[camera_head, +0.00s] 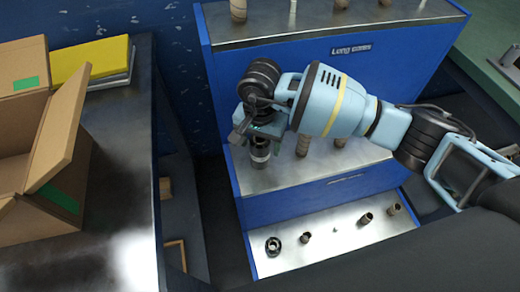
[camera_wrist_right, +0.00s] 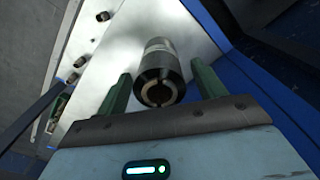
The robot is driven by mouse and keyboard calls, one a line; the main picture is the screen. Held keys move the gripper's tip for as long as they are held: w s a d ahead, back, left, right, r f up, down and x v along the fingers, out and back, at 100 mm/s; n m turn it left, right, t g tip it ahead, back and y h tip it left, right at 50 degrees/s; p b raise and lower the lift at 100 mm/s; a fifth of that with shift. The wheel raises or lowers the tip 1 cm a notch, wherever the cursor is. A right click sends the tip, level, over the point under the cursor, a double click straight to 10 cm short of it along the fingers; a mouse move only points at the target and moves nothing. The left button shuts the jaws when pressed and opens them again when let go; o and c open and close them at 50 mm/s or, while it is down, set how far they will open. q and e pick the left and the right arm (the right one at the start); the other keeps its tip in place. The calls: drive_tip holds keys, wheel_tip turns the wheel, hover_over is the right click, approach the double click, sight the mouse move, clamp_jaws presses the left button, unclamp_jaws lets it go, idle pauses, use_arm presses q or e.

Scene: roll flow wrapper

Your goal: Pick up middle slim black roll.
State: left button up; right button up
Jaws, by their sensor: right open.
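A dark roll (camera_head: 260,151) stands upright at the left end of the middle shelf (camera_head: 283,176). In the right wrist view the black roll (camera_wrist_right: 158,66) shows end-on, with a dark rim and a brownish core. My right gripper (camera_head: 258,132) is over this roll in the head view and partly hides it. In the right wrist view the open fingers of the right gripper (camera_wrist_right: 162,75) are on either side of the roll, with gaps visible. My left gripper is not in view.
Paler rolls (camera_head: 303,145) stand further right on the middle shelf, partly behind my arm. The lower shelf (camera_head: 335,238) holds several short rolls, including a black one (camera_head: 273,246). The top shelf (camera_head: 270,28) holds more. An open cardboard box (camera_head: 60,135) is on the left table.

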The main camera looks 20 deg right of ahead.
drive_tip(key=shift+f, duration=0.6)
drive_tip(key=shift+c, duration=0.3)
drive_tip(key=c, duration=1.1)
drive_tip(key=shift+r, duration=0.15)
